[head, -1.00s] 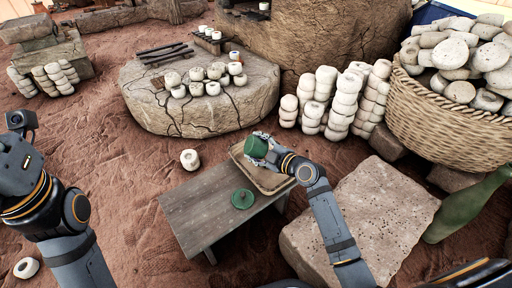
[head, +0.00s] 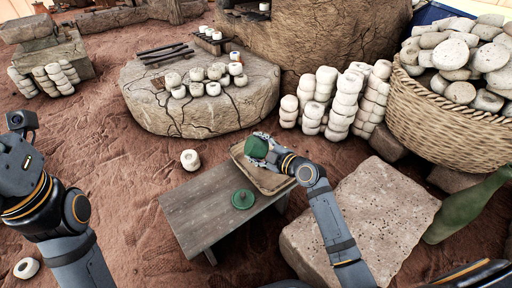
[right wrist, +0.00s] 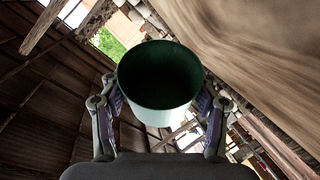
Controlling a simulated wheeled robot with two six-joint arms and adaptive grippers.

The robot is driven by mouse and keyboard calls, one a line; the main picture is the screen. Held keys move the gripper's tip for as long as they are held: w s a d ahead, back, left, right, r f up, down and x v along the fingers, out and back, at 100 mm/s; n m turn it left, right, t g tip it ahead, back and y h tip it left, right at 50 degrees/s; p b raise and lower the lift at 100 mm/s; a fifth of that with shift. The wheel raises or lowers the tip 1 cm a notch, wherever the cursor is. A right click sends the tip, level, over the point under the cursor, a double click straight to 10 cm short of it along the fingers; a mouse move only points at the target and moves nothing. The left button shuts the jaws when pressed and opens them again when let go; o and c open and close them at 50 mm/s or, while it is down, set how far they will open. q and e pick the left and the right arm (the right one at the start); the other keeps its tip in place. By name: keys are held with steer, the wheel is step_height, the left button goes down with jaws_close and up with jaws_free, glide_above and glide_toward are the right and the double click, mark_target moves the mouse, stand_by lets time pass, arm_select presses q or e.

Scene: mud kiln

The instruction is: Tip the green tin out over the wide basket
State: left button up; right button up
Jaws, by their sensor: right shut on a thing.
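The green tin (head: 256,147) is held above the wide shallow basket (head: 271,184) on the wooden bench. My right gripper (head: 266,146) is shut on the tin. The tin is strongly tilted, its closed end seeming to face up in the head view. In the right wrist view, the open mouth of the tin (right wrist: 159,82) faces the camera between my fingers, with the roof behind. The inside is dark; I see no contents in it. The gripper and arm hide part of the basket, so its contents cannot be told. My left arm shows at the left, its gripper out of view.
A round green lid (head: 242,199) lies on the bench (head: 205,215). A pitted stone block (head: 365,220) and a green bottle (head: 466,208) are at the right. A big woven basket (head: 450,130) of stones stands behind.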

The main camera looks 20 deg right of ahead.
mark_target(256, 138)
steer(key=shift+r, duration=0.1)
stand_by(0.3)
step_height(256, 138, up, 7)
steer(key=p, duration=0.5)
